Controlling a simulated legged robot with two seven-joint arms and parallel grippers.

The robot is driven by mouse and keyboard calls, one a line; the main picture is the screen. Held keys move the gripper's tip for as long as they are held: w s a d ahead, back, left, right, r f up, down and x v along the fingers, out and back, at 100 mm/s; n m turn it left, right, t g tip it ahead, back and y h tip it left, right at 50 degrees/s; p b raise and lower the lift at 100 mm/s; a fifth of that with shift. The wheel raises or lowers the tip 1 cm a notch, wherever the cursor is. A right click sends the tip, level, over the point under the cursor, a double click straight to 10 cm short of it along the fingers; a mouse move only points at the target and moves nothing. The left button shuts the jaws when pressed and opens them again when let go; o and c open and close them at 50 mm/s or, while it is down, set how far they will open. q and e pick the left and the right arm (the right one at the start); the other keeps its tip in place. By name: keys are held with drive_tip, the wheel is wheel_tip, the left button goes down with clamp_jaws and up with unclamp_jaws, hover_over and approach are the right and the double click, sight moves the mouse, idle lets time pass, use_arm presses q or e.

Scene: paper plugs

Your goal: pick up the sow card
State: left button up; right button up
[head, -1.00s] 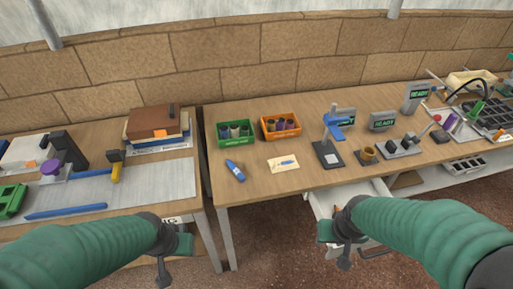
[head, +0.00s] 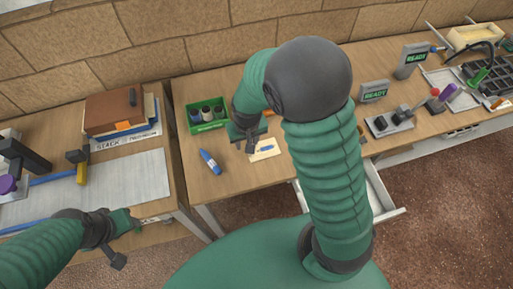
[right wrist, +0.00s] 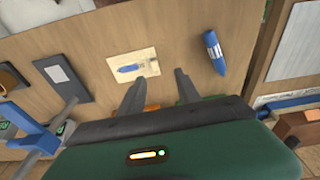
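The sow card, a cream card with a blue picture (head: 268,153), lies flat on the right-hand table near its front edge. It also shows in the right wrist view (right wrist: 144,61). My right gripper (head: 250,148) hangs over the table at the card's left side and partly covers it in the head view. In the right wrist view my right gripper (right wrist: 158,82) has its two fingers apart with nothing between them, and the card lies just beyond them, toward the left finger. My left gripper (head: 122,240) is over the front edge of the left table, away from the card; its opening is unclear.
A blue crayon-like stick (head: 210,162) lies left of the card. A green bin (head: 205,127) with several cylinders stands behind it. My right arm hides the table's middle. A blue clamp stand (right wrist: 35,135) shows in the wrist view. An open drawer (head: 378,199) juts out at the front.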

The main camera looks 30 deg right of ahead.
approach(248, 155)
drive_tip(key=shift+w+a+f, duration=0.25)
drive_tip(key=shift+w+a, duration=0.25)
drive_tip(key=shift+w+d+f, duration=0.15)
drive_tip(key=shift+d+f, duration=0.3)
drive_tip(key=shift+f, duration=0.1)
drive_tip(key=shift+w+d+f, duration=0.2)
drive_tip(key=shift+d+f, duration=0.25)
drive_tip(key=shift+f, duration=0.1)
drive_tip(key=f, duration=0.1)
drive_tip(key=d+f, duration=0.1)
drive_tip(key=f, duration=0.2)
drive_tip(key=shift+s+d, duration=0.1)
drive_tip(key=shift+d, duration=0.15)
drive_tip(key=shift+a+f, duration=0.15)
drive_tip(key=shift+a, duration=0.9)
drive_tip(key=shift+c, duration=2.4)
drive_tip(key=shift+d, duration=0.25)
drive_tip(key=shift+c, duration=1.2)
use_arm(q)
drive_tip(key=shift+w+d+f, duration=0.2)
drive_tip(key=shift+w+d, duration=0.2)
drive_tip(key=shift+d, duration=0.1)
use_arm(e)
drive_tip(key=shift+d, duration=0.45)
clamp_jaws()
